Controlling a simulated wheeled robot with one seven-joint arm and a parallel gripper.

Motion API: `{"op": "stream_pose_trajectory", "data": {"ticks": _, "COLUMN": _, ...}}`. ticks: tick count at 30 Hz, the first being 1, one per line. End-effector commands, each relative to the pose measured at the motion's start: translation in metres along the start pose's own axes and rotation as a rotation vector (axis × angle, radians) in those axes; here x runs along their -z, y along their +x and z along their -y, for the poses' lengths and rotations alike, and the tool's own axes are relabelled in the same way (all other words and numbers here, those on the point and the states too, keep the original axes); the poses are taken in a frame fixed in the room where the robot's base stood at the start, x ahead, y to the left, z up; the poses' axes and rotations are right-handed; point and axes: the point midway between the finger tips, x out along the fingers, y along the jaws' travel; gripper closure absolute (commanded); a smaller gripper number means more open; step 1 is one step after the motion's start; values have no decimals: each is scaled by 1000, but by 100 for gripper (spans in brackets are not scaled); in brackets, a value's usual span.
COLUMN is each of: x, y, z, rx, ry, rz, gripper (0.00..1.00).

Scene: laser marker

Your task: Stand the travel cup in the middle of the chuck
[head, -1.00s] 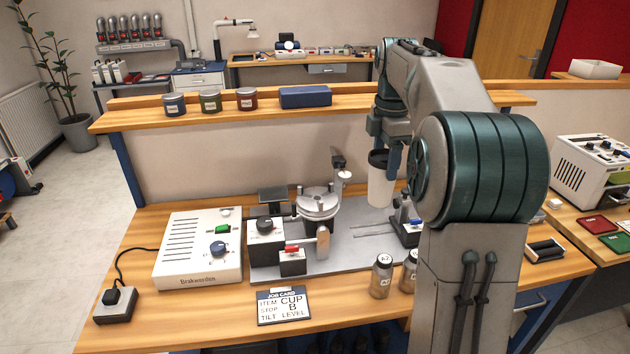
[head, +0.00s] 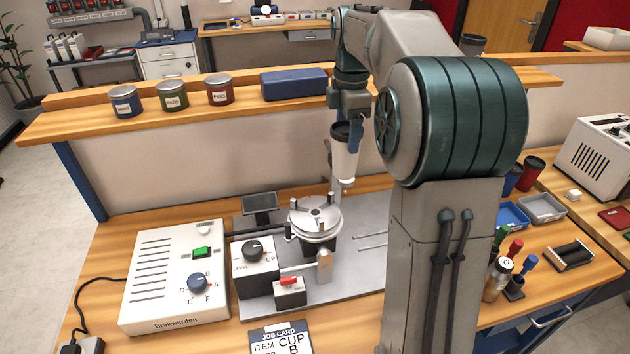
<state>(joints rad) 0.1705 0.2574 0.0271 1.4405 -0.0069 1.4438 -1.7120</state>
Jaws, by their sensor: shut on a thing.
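The travel cup (head: 344,164) is white with a black rim and hangs upright below my arm. My gripper (head: 344,125) is shut on it near the rim; the fingers are partly hidden by the arm and cup. The chuck (head: 314,216) is a round grey metal disc with several upright jaws, on the machine on the bench. Nothing stands on its middle. In the picture the cup is above and a little right of the chuck, apart from it. A post behind the chuck is partly hidden by the cup.
A white control box (head: 175,275) stands left of the machine, and a black-and-grey knob unit (head: 254,265) is beside the chuck. A job card (head: 280,338) lies in front. Tins (head: 173,96) and a blue case (head: 295,84) sit on the raised shelf behind.

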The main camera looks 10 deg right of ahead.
Motion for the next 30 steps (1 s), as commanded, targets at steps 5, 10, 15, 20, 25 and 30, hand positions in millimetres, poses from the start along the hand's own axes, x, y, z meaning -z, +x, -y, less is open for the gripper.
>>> {"op": "stream_pose_trajectory", "data": {"ticks": 5, "x": 42, "y": 24, "z": 12, "rx": 2, "ry": -8, "rz": 0, "gripper": 47}}
{"op": "stream_pose_trajectory", "data": {"ticks": 10, "x": 67, "y": 40, "z": 18, "rx": 0, "ry": -5, "rz": 0, "gripper": 47}}
{"op": "stream_pose_trajectory", "data": {"ticks": 15, "x": 74, "y": 49, "z": 20, "rx": 1, "ry": -2, "rz": 0, "gripper": 47}}
{"op": "stream_pose_trajectory", "data": {"ticks": 20, "x": 74, "y": 73, "z": 21, "rx": 4, "ry": -2, "rz": 0, "gripper": 47}}
{"op": "stream_pose_trajectory", "data": {"ticks": 25, "x": 74, "y": 86, "z": 20, "rx": 0, "ry": -2, "rz": 0, "gripper": 47}}
{"op": "stream_pose_trajectory", "data": {"ticks": 30, "x": 74, "y": 86, "z": 20, "rx": -1, "ry": -3, "rz": 0, "gripper": 47}}
